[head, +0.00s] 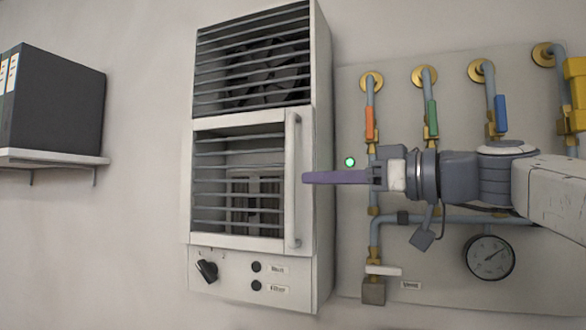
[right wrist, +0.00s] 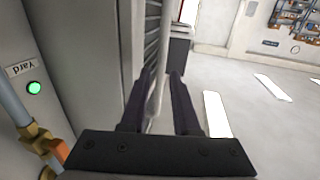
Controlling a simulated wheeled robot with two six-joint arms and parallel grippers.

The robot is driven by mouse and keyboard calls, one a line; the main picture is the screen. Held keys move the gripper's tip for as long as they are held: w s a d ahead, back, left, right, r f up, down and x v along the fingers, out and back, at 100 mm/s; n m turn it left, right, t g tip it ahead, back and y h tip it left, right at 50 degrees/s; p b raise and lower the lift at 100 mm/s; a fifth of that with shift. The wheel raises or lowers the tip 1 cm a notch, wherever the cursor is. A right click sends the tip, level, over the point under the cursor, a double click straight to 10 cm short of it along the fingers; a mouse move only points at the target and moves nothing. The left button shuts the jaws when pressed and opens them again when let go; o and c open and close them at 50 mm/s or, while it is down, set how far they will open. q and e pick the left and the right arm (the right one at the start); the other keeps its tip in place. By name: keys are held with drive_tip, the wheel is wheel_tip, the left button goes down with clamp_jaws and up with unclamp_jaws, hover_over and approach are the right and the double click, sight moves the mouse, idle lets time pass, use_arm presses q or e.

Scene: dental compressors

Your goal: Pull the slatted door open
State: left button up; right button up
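The slatted door (head: 240,243) is the white-framed lower front of the tall cabinet and looks shut, with dark slats across it. Its vertical bar handle (head: 294,215) runs along the right edge. My right gripper (head: 306,177) comes in from the right, level with the middle of the handle, its purple fingertips close beside the bar. In the right wrist view the handle (right wrist: 163,60) stands between the two dark fingers of the gripper (right wrist: 159,78), with a gap visible on each side. The fingers are apart. My left gripper is not in view.
A pipe panel (head: 345,245) with coloured valve levers and a pressure gauge (head: 490,256) is on the wall behind my right arm. A control panel with a black knob (head: 207,271) is below the door. A wall shelf (head: 60,158) with binders is at the left.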

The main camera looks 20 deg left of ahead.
sight(294, 179)
drive_tip(key=p+x, duration=0.2)
drive_tip(key=x, duration=0.3)
drive_tip(key=shift+a+r+p, duration=0.15)
drive_tip(key=shift+a+p, duration=0.1)
drive_tip(key=shift+p, duration=0.1)
drive_tip(key=shift+w+a, duration=0.1)
drive_tip(key=shift+a, duration=0.3)
clamp_jaws()
idle(0.8)
